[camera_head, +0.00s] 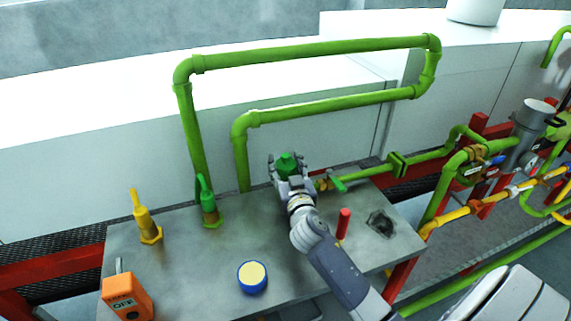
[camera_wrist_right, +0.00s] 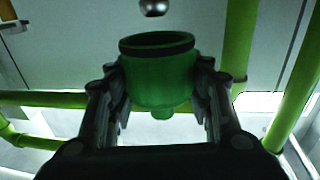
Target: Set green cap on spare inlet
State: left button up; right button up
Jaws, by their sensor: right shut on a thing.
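My right gripper (camera_head: 290,182) is shut on the green cap (camera_head: 287,163) and holds it above the back part of the grey metal table. In the right wrist view the cap (camera_wrist_right: 158,75) sits between the two fingers of the gripper (camera_wrist_right: 160,100), its dark-rimmed open mouth toward the top of the picture. A shiny rounded metal end (camera_wrist_right: 153,7) shows just beyond that mouth, apart from it. I cannot tell for certain which fitting is the spare inlet. My left gripper is not in view.
The grey table (camera_head: 190,265) carries a yellow fitting (camera_head: 147,225), a green fitting (camera_head: 208,208), an orange OFF box (camera_head: 128,298), a blue-rimmed yellow disc (camera_head: 252,277) and a red upright piece (camera_head: 343,224). Green pipes (camera_head: 310,50) rise behind. A valved pipe (camera_head: 360,173) runs right of the gripper.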

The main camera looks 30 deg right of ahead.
aim_at(286, 179)
jog(key=shift+f+b, duration=1.05)
jog(key=shift+f, duration=0.65)
jog(key=shift+a, duration=0.1)
jog(key=shift+f+b, duration=0.65)
jog(key=shift+b, duration=0.15)
jog(key=o, duration=0.8)
jog(key=shift+c, duration=0.2)
jog(key=shift+s, duration=0.1)
